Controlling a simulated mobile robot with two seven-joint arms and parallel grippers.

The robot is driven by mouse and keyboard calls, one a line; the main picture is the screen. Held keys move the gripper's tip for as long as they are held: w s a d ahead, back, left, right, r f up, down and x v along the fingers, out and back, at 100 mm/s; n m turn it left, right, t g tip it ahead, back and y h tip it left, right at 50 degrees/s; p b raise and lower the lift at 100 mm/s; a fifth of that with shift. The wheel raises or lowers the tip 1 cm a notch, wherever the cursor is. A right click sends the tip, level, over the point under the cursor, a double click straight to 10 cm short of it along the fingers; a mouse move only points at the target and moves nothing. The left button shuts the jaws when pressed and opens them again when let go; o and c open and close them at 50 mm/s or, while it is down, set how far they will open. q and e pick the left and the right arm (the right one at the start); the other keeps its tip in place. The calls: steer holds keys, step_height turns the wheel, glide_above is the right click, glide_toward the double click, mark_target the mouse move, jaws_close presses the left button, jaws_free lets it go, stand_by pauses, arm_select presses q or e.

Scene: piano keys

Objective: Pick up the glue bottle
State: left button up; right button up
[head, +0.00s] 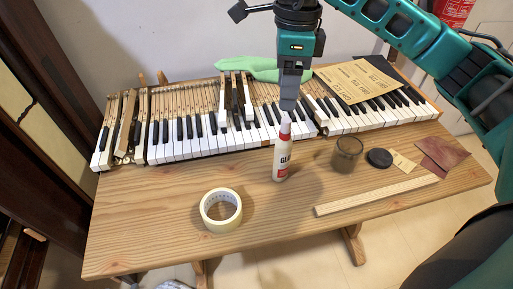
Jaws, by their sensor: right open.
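The glue bottle (282,158) stands upright on the wooden table, in front of the piano keys. My right gripper (288,108) points down just above and behind the bottle's nozzle in the head view. It is open and holds nothing. Its fingers overlap from this angle, so the gap between them hardly shows. I cannot tell the exact distance from the fingertips to the nozzle. My left gripper is not in view.
A tape roll (221,210) lies left of the bottle. A dark glass jar (346,154), a black disc (379,158) and sandpaper sheets (441,154) are to the right. A wooden strip (376,195) lies in front. Piano keys (180,148) span the back. The table's left front is clear.

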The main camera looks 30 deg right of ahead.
mark_target(287, 119)
steer(key=shift+w+d+r+h, duration=0.2)
steer(key=shift+d+h, duration=0.1)
steer(key=shift+d, duration=0.1)
steer(key=shift+f, duration=0.45)
step_height(287, 119, down, 7)
steer(key=shift+s+d+r+b, duration=0.1)
steer(key=shift+r+b, duration=0.1)
steer(key=shift+b, duration=0.35)
steer(key=f, duration=0.5)
steer(key=shift+w+d+f, duration=0.1)
steer(key=shift+w+d, duration=0.05)
steer(key=shift+w, duration=0.1)
jaws_close()
